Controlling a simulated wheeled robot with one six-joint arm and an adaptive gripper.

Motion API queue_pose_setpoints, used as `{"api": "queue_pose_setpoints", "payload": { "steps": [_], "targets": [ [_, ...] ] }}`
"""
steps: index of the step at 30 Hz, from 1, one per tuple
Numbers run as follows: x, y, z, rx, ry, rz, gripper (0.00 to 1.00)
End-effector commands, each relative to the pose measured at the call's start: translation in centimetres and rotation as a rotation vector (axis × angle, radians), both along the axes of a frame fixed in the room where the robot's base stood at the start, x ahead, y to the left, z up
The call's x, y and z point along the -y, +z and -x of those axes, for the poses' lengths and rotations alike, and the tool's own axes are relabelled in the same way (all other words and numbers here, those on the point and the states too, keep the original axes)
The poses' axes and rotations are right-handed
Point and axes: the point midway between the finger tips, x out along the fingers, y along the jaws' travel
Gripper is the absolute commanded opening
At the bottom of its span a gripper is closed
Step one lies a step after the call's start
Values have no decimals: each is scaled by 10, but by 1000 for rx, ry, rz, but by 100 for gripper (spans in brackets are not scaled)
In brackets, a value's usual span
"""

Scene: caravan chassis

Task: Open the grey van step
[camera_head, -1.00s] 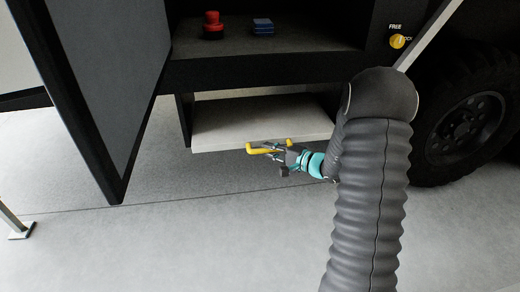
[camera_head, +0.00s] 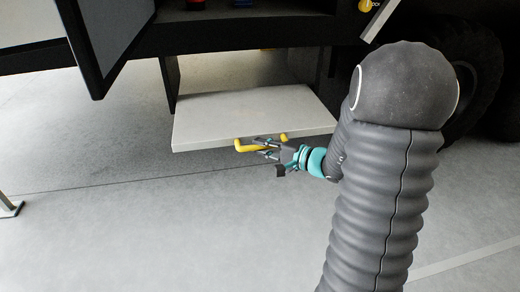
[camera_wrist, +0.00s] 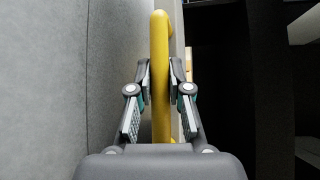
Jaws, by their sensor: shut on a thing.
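The grey van step (camera_head: 250,116) is a flat light-grey slab under the van's doorway, standing out from between dark side panels. A yellow handle (camera_head: 244,147) is fixed along its front edge. My gripper (camera_head: 268,147) is at the front edge of the step and shut on the handle. In the wrist view, the yellow handle (camera_wrist: 161,75) runs upright between the two fingers of my gripper (camera_wrist: 161,88). The step's edge shows only as a narrow strip behind the handle there.
An open dark door (camera_head: 108,40) hangs at the upper left. A black wheel (camera_head: 462,85) stands to the right, partly behind my arm. A stand foot (camera_head: 10,208) is at the far left. The grey floor (camera_head: 180,230) in front of the step is clear.

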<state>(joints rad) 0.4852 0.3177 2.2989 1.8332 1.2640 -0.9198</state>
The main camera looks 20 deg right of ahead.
Motion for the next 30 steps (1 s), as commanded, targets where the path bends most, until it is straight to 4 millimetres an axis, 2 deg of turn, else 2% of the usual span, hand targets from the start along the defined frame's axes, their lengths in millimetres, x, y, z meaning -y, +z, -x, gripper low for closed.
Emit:
{"api": "queue_pose_setpoints", "payload": {
  "steps": [1, 9, 10, 12, 23, 30],
  "targets": [
    [4, -1, -1, -2, -13, 2, 0],
    [0, -1, -2, -2, -8, 3, 0],
    [0, -1, -3, -2, -7, 3, 25],
    [-2, 0, -2, -2, -4, 2, 42],
    [-3, 0, 0, 0, 2, 1, 43],
    [19, 5, 22, 1, -5, 2, 43]
  ]
}}
